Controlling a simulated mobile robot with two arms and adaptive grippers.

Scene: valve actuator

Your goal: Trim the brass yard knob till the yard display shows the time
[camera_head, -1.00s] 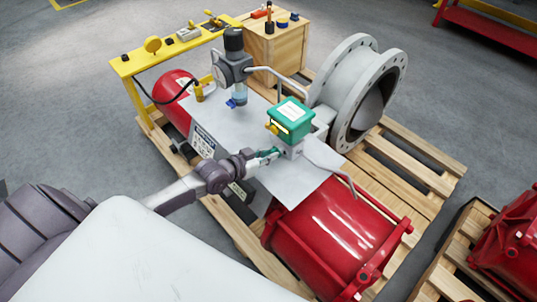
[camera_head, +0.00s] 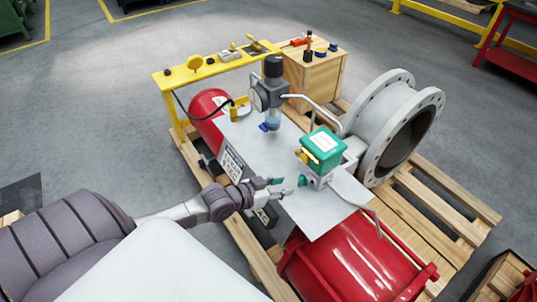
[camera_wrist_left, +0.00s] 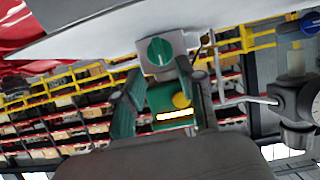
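The green box (camera_head: 322,150) stands on the grey-white plate, with a white label on top. The brass-yellow knob (camera_head: 301,155) sits on its left side; it also shows in the left wrist view (camera_wrist_left: 181,100). A lit display strip (camera_wrist_left: 174,115) is beside the knob there; its reading is too small to tell. Below the box is a green round knob (camera_head: 303,181) on a grey block, also in the wrist view (camera_wrist_left: 159,51). My left gripper (camera_head: 281,187) is open and empty, just left of the green knob and apart from it. My right gripper is out of view.
A grey regulator with a blue bowl (camera_head: 271,95) and bent pipes stands behind the box. A large grey flange (camera_head: 395,125) is at the right, a red cylinder (camera_head: 350,265) in front. A yellow bench (camera_head: 215,65) and wooden crate (camera_head: 313,75) are at the back.

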